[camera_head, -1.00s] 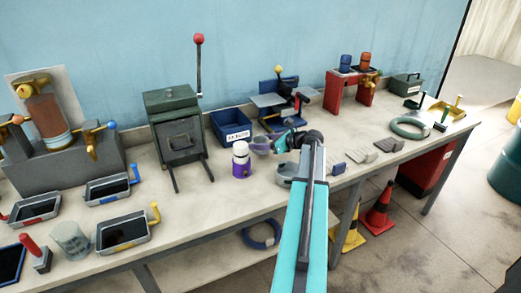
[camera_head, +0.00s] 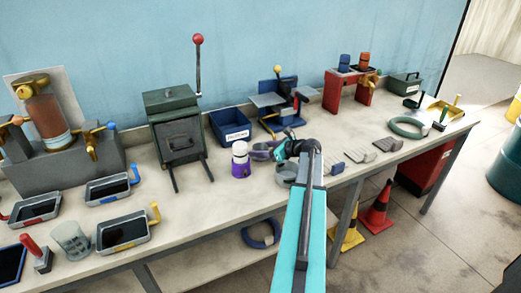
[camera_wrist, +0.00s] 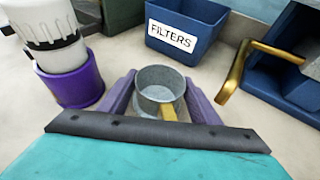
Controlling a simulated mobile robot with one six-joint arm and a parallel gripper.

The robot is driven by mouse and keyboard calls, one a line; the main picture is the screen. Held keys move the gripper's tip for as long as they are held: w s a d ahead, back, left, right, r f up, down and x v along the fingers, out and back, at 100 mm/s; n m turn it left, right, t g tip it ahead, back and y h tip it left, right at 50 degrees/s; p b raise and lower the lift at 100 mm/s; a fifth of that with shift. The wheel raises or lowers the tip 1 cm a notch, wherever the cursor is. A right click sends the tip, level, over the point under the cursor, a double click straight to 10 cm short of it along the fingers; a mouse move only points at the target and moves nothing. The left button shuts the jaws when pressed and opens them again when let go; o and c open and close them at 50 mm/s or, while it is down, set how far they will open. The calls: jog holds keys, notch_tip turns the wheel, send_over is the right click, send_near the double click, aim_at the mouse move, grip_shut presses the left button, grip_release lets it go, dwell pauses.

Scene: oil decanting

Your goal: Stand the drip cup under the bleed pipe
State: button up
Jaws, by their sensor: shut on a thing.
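The drip cup, a small grey metal cup (camera_wrist: 160,88) with a yellow handle, sits between the purple fingers of my gripper (camera_wrist: 160,98) in the wrist view. My gripper is shut on it, and the cup looks upright and empty. In the head view my gripper (camera_head: 262,151) is low over the middle of the bench, right of the purple-based white bottle. Whether the cup touches the bench is unclear. A bent brass pipe (camera_wrist: 240,72) comes from the blue stand, right of and beyond the cup. I cannot tell if it is the bleed pipe.
The white bottle with purple base (camera_head: 240,160) stands close left of my gripper. A blue FILTERS bin (camera_head: 231,126) is behind, and the blue stand (camera_head: 284,98) is behind right. A grey ring-like part (camera_head: 286,173) lies near my arm.

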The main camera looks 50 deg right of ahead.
jog(key=shift+f, duration=0.15)
jog(key=o, duration=1.1)
jog(key=shift+s+r, duration=0.1)
jog(key=shift+r, duration=0.1)
jog(key=b+v, duration=0.2)
jog(key=v, duration=1)
jog(key=shift+f, duration=0.15)
